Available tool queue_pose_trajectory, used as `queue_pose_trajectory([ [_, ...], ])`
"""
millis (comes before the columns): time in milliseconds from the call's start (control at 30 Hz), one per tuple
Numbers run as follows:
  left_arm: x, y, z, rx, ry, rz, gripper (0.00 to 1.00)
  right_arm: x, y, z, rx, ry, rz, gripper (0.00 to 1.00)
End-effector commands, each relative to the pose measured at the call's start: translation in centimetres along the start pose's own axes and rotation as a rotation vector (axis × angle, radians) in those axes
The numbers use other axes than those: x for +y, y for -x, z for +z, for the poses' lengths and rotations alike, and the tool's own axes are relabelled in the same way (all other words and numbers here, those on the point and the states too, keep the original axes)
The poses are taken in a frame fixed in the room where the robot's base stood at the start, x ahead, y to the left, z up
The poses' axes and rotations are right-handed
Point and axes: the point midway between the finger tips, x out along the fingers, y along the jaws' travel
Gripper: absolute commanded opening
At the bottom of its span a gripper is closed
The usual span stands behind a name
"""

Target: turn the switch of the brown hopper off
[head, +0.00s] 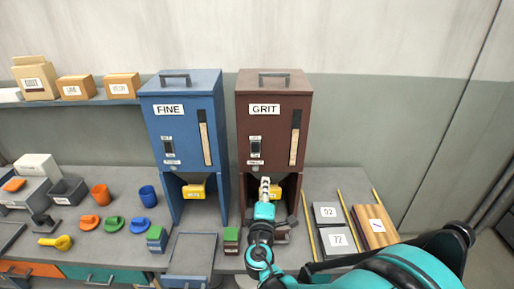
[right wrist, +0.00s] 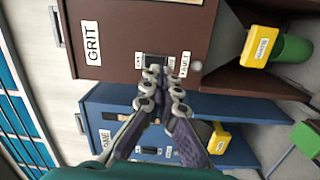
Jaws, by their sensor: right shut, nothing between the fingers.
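The brown hopper (head: 280,95), labelled GRIT, stands on the table right of a blue one. Its switch (head: 255,148) is a small dark rocker on the left of the front, with small labels above and below. My right gripper (head: 265,184) is shut and empty, below the switch in the head view, in front of the hopper's lower opening. In the right wrist view the brown hopper (right wrist: 130,20) lies sideways, and my right fingertips (right wrist: 162,75) partly cover the switch (right wrist: 155,60). I cannot tell whether they touch it, or its position. My left gripper is not in view.
The blue hopper (head: 185,90), labelled FINE, stands close on the left with its own switch (head: 168,148). Yellow-tagged outlets (head: 194,191) sit under the hoppers. Cups, scoops and bins crowd the table's left; dark plates (head: 328,212) and a wooden block (head: 375,226) lie right.

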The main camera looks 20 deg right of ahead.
Motion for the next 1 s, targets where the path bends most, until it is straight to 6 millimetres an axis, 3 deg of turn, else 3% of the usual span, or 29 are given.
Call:
queue_pose_trajectory([
  [200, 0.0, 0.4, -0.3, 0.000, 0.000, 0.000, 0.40, 0.1, -0.1, -2.5, 0.070, 0.115, 0.070, 0.00],
  [667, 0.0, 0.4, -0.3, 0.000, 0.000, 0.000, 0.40, 0.1, -0.5, -2.8, 0.076, 0.128, 0.077, 0.00],
  [867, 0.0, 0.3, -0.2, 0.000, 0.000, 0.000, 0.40, 0.3, -3.1, -2.9, 0.074, 0.128, 0.077, 0.00],
  [1000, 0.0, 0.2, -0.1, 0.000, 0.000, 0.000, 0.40, 0.5, -6.2, -3.1, 0.074, 0.128, 0.077, 0.00],
])
